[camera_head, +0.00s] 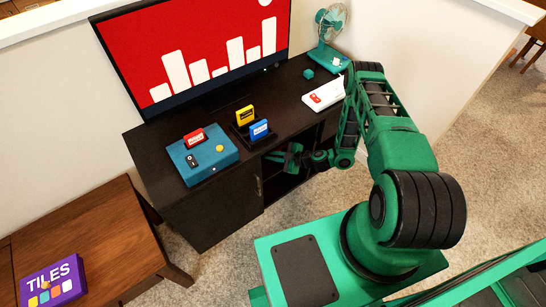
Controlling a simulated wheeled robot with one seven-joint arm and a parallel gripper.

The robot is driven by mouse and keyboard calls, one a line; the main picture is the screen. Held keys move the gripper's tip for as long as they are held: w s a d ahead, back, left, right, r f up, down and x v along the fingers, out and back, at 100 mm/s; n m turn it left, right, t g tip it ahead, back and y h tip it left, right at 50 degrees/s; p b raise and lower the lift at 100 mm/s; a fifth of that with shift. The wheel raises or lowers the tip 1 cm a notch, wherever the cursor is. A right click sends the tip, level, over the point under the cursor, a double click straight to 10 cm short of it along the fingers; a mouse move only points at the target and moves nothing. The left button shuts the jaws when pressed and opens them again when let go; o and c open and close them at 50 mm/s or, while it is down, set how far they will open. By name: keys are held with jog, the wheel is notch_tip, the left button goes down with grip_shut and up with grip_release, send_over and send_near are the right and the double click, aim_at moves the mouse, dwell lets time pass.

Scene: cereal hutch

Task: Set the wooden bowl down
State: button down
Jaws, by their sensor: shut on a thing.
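No wooden bowl can be made out in the head camera view. My gripper (280,160) is at the front of the dark cabinet (207,212), by the open shelf space right of its door. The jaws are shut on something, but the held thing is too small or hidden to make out. The inside of the shelf space is dark and partly covered by my gripper and arm.
On the cabinet top are a teal console (213,163) with a red cartridge, a tray with yellow (245,115) and blue (259,129) cartridges, a white box (324,95), a teal cube (308,73), a fan (330,35) and a screen (200,55). A wooden table (90,235) bears a purple TILES box (52,284).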

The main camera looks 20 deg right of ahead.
jog(key=shift+w+f, duration=0.25)
jog(key=shift+f, duration=0.1)
jog(key=c, duration=1.8)
grip_release()
jog(key=shift+c, duration=0.2)
jog(key=v, duration=1.2)
jog(key=shift+s, duration=0.1)
